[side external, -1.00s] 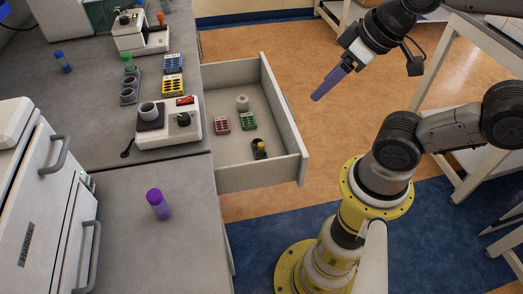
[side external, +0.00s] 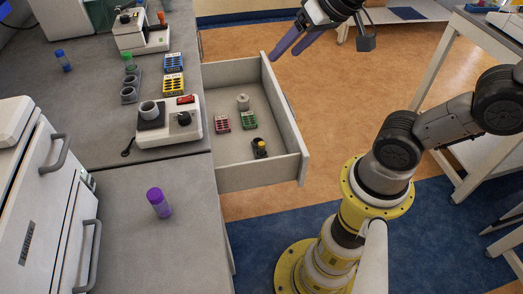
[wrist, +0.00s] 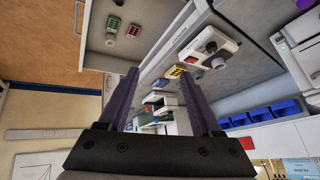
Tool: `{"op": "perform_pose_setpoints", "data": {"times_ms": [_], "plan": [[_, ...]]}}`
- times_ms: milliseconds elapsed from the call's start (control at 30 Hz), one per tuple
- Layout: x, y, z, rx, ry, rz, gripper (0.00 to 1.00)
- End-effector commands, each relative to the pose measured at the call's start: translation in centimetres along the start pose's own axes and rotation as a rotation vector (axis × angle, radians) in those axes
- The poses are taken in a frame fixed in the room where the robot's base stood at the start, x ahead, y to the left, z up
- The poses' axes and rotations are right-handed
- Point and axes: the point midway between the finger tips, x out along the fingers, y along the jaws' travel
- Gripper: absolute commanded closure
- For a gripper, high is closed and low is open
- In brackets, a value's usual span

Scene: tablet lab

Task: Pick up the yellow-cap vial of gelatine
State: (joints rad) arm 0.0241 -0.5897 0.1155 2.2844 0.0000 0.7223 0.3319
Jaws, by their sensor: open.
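My gripper (side external: 284,54) is open and empty, high beyond the drawer's far end and well apart from the vial. Its two purple fingers also show spread in the wrist view (wrist: 158,74).
The drawer also holds a red rack (side external: 221,122), a green rack (side external: 249,120) and a grey round piece (side external: 242,102). On the counter are a purple-cap vial (side external: 159,203), a white device (side external: 168,124) and a yellow rack (side external: 173,85). The drawer walls stand up around its contents.

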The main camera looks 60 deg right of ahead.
Motion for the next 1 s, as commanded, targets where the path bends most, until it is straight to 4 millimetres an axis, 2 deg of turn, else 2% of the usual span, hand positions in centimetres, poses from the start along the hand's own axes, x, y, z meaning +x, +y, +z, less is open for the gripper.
{"op": "perform_pose_setpoints", "data": {"times_ms": [167, 200, 300, 433, 567, 600, 700, 833, 900, 1000], "plan": [[5.7, 0.0, -4.3, 0.165, -0.050, 0.046, 0.34], [7.4, 0.2, -5.1, 0.204, -0.064, 0.060, 0.34], [12.0, 1.1, -6.5, 0.297, -0.106, 0.099, 0.34], [18.5, 2.9, -6.9, 0.404, -0.170, 0.155, 0.34], [25.1, 5.6, -5.4, 0.493, -0.248, 0.220, 0.34], [27.0, 6.5, -4.6, 0.516, -0.274, 0.240, 0.34], [30.9, 8.7, -2.0, 0.555, -0.346, 0.288, 0.34], [34.1, 10.9, 1.7, 0.583, -0.434, 0.338, 0.34], [34.9, 11.7, 3.3, 0.593, -0.469, 0.357, 0.34], [35.4, 12.3, 4.5, 0.602, -0.495, 0.371, 0.34]]}}
